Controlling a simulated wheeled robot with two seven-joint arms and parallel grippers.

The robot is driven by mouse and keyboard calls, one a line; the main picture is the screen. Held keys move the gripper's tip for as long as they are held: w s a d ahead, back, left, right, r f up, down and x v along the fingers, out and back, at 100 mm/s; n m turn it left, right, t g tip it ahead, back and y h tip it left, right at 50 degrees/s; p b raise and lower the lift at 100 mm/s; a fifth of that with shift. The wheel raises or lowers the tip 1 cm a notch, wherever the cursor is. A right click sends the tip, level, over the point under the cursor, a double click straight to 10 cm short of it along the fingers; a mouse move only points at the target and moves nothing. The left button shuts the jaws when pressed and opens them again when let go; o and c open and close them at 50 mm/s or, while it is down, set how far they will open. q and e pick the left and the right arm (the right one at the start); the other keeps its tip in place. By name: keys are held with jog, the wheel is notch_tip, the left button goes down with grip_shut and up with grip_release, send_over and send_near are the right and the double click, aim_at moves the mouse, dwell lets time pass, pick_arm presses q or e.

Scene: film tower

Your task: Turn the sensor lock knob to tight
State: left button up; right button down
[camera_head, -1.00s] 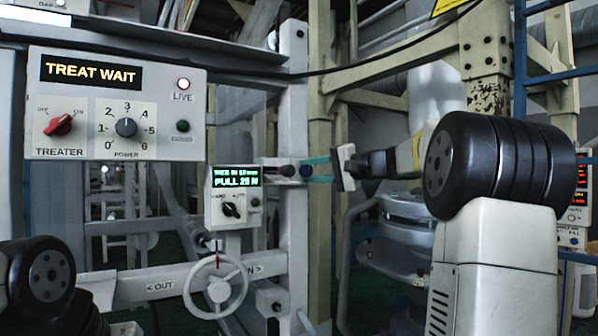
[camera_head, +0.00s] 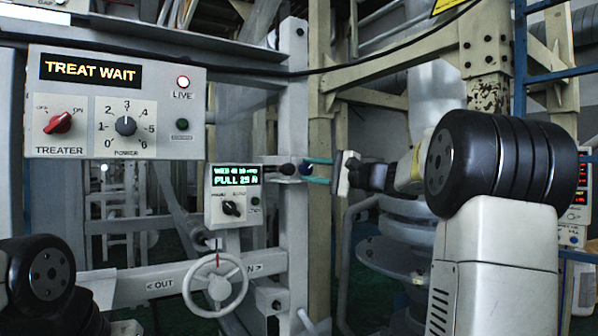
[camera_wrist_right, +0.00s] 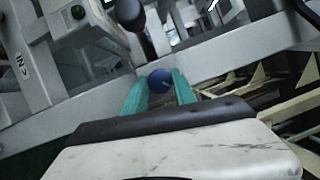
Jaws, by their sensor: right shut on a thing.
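A small blue knob (camera_head: 305,169) sits on a bracket fixed to the pale upright post, beside a black ball-shaped knob (camera_head: 287,169). My right gripper (camera_head: 304,170) reaches in from the right with its teal fingers, one above and one below the blue knob, and is shut on it. In the right wrist view the blue knob (camera_wrist_right: 159,84) lies between the two teal fingertips (camera_wrist_right: 159,80), with the black knob (camera_wrist_right: 127,12) beyond it. Its markings cannot be read. My left gripper is not in view; only part of my left arm shows at the lower left.
A small display box (camera_head: 233,195) reading PULL hangs left of the post. Below it is a white handwheel (camera_head: 215,285) on a beam marked OUT and IN. A treater panel (camera_head: 115,102) reading TREAT WAIT is at upper left. Beige frame members stand behind my right arm.

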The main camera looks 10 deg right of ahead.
jog(key=c, duration=1)
grip_release()
jog(key=v, duration=0.7)
jog(key=shift+s+d, duration=0.25)
jog(key=shift+s, duration=0.05)
